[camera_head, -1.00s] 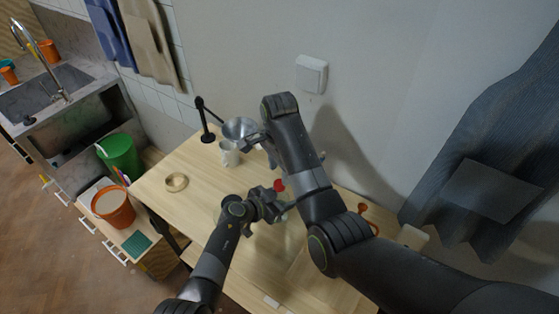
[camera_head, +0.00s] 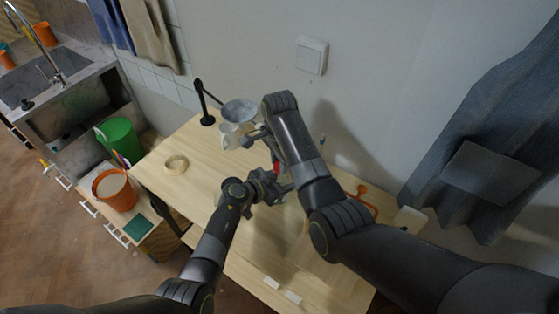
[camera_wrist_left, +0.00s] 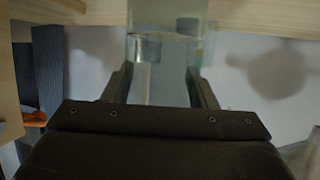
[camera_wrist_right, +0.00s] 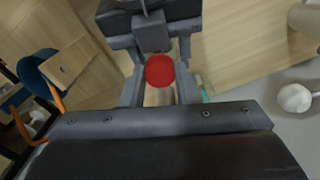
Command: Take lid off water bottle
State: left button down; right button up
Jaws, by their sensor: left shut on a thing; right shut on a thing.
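A clear water bottle (camera_wrist_left: 165,72) stands between my left gripper's fingers in the left wrist view. My left gripper (camera_head: 280,187) is shut on it above the table. The red lid (camera_wrist_right: 159,70) is round and lies between my right gripper's fingers in the right wrist view. My right gripper (camera_wrist_right: 160,92) is shut on the lid; my left gripper shows just beyond it. In the head view, only a bit of the red lid (camera_head: 277,168) shows beside my right forearm, which hides most of the right gripper. I cannot tell whether lid and bottle still touch.
A metal bowl (camera_head: 239,110), a pale mug (camera_head: 228,136) and a black stand (camera_head: 206,118) are at the table's back left. A tape ring (camera_head: 175,165) lies at the left. An orange item (camera_head: 366,203) is at the right. The table's (camera_head: 205,165) left middle is clear.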

jog(key=n, duration=0.4)
grip_shut()
jog(key=n, duration=1.5)
jog(key=shift+r+n, duration=0.1)
jog(key=shift+n, duration=0.2)
jog(key=n, duration=1.6)
jog(key=shift+n, duration=0.4)
jog(key=n, duration=1.1)
jog(key=shift+w+r, duration=0.1)
